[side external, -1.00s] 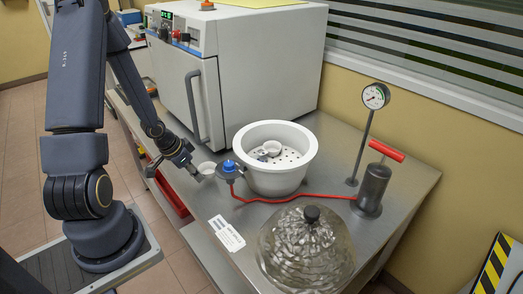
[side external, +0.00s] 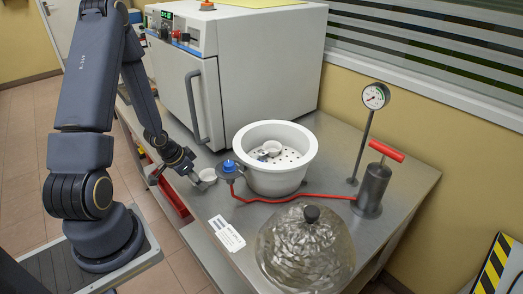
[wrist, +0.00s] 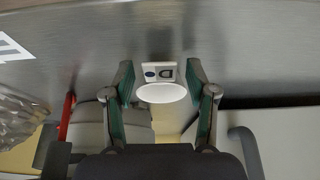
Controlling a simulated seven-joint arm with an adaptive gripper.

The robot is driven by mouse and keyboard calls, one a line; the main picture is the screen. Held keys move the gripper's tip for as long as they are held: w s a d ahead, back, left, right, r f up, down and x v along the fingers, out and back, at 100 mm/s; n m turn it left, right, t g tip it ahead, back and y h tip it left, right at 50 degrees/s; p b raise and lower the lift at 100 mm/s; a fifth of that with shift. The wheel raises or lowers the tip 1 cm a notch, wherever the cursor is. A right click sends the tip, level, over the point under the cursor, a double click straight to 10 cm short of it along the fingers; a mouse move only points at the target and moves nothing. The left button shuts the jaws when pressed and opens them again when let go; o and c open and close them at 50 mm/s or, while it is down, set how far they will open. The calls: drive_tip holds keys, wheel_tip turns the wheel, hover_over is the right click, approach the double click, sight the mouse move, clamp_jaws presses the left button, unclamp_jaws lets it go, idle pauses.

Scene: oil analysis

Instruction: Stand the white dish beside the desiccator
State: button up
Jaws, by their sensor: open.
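The white dish (side external: 208,175) is a small round cup by the left front edge of the steel bench, left of the desiccator bowl (side external: 262,178). In the wrist view the dish (wrist: 162,93) lies between my fingers, with a gap on each side. My gripper (side external: 198,177) is open around it, low over the bench. Whether the dish rests fully on the bench is hard to tell. The desiccator is a wide white bowl with a perforated plate. A second small white dish (side external: 272,147) sits inside. Its textured glass lid (side external: 305,250) stands apart, in front.
A blue-knobbed valve (side external: 229,169) and red hose (side external: 290,200) lie close right of the dish. A pump (side external: 371,190), gauge (side external: 375,96) and oven (side external: 250,75) stand farther off. A white label (side external: 227,234) lies on the bench; a small marked tile (wrist: 160,72) shows beside the dish.

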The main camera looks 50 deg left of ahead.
wheel_tip(320, 180, up, 21)
drive_tip(key=y, duration=0.5)
drive_tip(key=s+d+r+h, duration=0.2)
drive_tip(key=d+r, duration=0.3)
drive_tip(key=d, duration=0.4)
drive_tip(key=s+d+r+t+h, duration=0.1)
drive_tip(key=s+d+r+h, duration=0.2)
drive_tip(key=d, duration=0.7)
wheel_tip(320, 180, up, 2)
drive_tip(key=shift+s+d+r, duration=0.1)
drive_tip(key=shift+s+d, duration=0.2)
drive_tip(key=shift+s, duration=0.7)
